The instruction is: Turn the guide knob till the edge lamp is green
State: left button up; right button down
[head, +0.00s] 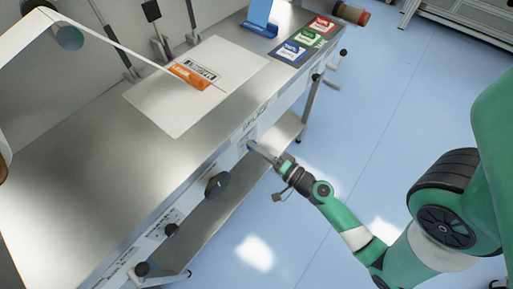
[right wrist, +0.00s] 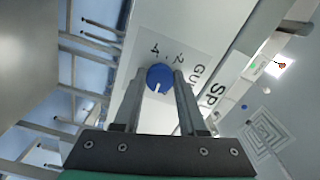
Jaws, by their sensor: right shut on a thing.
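The guide knob (right wrist: 160,77) is blue with a white pointer line and sits on a pale panel with printed lettering, only partly readable. My right gripper (head: 254,146) reaches the machine's front panel in the head view. In the right wrist view its two fingers stand on either side of the knob, shut on it. The knob's pointer line runs toward the bottom of that view. In the head view the knob is too small and covered to make out. I cannot tell which mark is the edge lamp. My left gripper is not in view.
The steel machine table (head: 75,150) carries a pale plate (head: 205,112) with an orange label (head: 193,74) and a white web strip. Black knobs (head: 217,185) stick out along the front. Colored cards (head: 306,38) lie at the far end.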

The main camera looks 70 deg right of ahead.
dwell(0.4)
jog(key=shift+c, duration=2.3)
grip_release()
